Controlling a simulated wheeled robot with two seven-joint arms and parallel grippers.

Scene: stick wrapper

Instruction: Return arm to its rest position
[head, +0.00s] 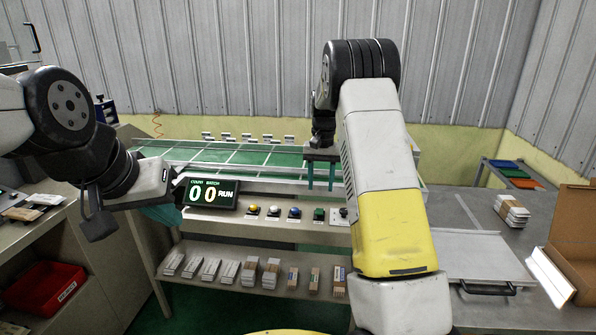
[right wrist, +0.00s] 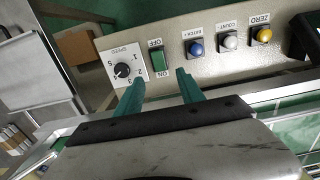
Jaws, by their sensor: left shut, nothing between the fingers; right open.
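My right arm reaches forward across the middle of the head view. Its right gripper (head: 321,185) points down in front of the green conveyor belt (head: 235,155), with its two teal fingers apart and nothing between them. In the right wrist view its open fingers (right wrist: 158,85) appear over the control panel (right wrist: 215,45), near the green on/off switch (right wrist: 158,60) and speed knob (right wrist: 123,70); contact cannot be told. My left arm comes in from the left. Its left gripper (head: 168,214) is shut and empty by the counter display (head: 208,194), partly hidden by the wrist.
Several wrapped bundles (head: 252,268) lie on the shelf below the panel. A red bin (head: 45,287) is at lower left. On the right table are a grey tray (head: 478,255), a bundle stack (head: 511,210) and a cardboard box (head: 575,235).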

